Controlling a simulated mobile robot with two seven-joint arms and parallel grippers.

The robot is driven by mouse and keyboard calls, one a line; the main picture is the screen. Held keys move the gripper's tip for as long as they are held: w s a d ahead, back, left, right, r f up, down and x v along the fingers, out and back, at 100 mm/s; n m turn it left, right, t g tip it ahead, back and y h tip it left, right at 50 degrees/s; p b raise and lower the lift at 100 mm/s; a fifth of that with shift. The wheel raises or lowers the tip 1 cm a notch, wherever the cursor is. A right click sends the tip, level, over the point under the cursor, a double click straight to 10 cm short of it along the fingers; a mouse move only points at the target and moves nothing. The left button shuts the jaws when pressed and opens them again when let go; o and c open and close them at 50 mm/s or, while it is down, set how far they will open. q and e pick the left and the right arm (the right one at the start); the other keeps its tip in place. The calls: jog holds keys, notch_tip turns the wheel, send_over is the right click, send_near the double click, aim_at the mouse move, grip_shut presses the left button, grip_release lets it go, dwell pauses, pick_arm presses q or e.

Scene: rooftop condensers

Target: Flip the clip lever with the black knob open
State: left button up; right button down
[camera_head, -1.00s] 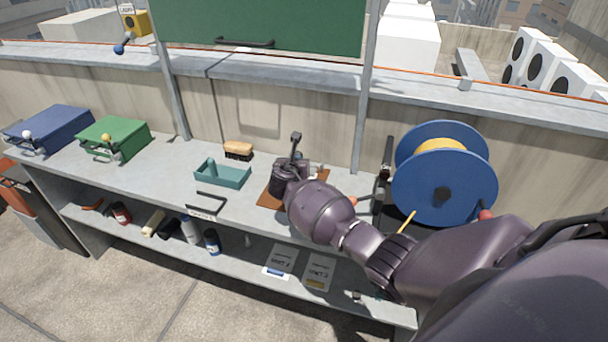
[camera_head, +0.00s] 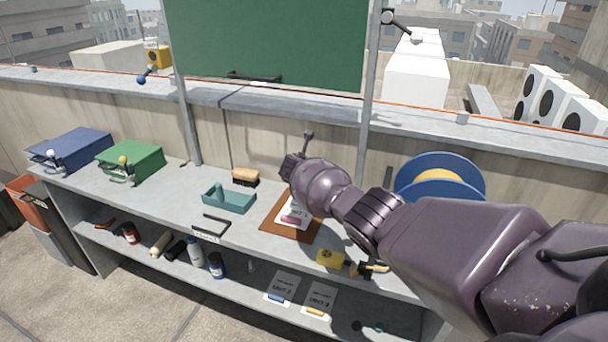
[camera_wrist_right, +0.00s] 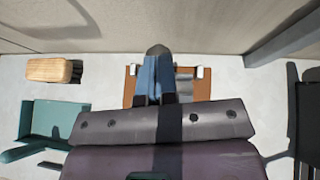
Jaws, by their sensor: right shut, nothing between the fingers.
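The lever is not seen in that view. My left gripper is not in view.
A green panel (camera_head: 265,40) stands between two posts; a blue-knobbed lever (camera_head: 142,79) is at its left. The bench holds blue (camera_head: 68,147) and green (camera_head: 130,158) cases, a teal tray (camera_head: 228,200), a brush (camera_head: 246,177), a brown board (camera_head: 272,222) and a blue reel (camera_head: 440,166).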

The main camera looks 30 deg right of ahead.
jog(key=shift+w+d+r+g+b, duration=0.15)
jog(key=shift+w+d+g+b, duration=0.2)
jog(key=shift+w+d, duration=0.35)
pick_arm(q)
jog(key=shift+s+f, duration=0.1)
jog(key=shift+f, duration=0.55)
pick_arm(e)
jog(key=shift+d, duration=0.1)
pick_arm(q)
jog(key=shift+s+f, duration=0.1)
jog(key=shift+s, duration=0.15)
pick_arm(e)
jog(key=shift+r, duration=0.1)
